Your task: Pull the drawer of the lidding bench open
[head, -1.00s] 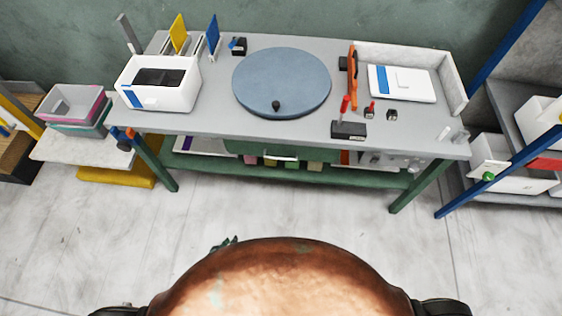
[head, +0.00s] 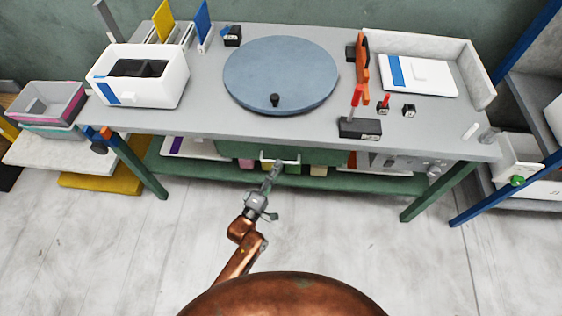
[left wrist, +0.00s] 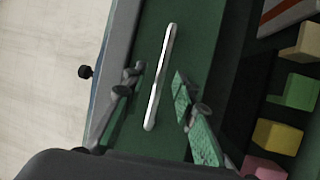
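The lidding bench (head: 200,118) has a grey top and green legs. Its green drawer (head: 325,156) is under the front edge and looks shut. A pale bar handle (head: 268,158) runs across the drawer front. My left gripper (head: 275,168) is at the handle, reaching up from the front. In the left wrist view the handle (left wrist: 161,76) lies between the two spread fingers of my left gripper (left wrist: 158,74), with gaps on both sides. The drawer's green front (left wrist: 205,25) is behind it. Whether the fingertips reach past the bar is unclear. My right gripper is not in view.
A round blue-grey disc (head: 280,72), a white box (head: 140,80) and a black block with a red lever (head: 360,128) stand on the bench. Coloured blocks (left wrist: 278,135) sit below the drawer. The floor in front is clear. A blue-framed rack (head: 512,145) stands at right.

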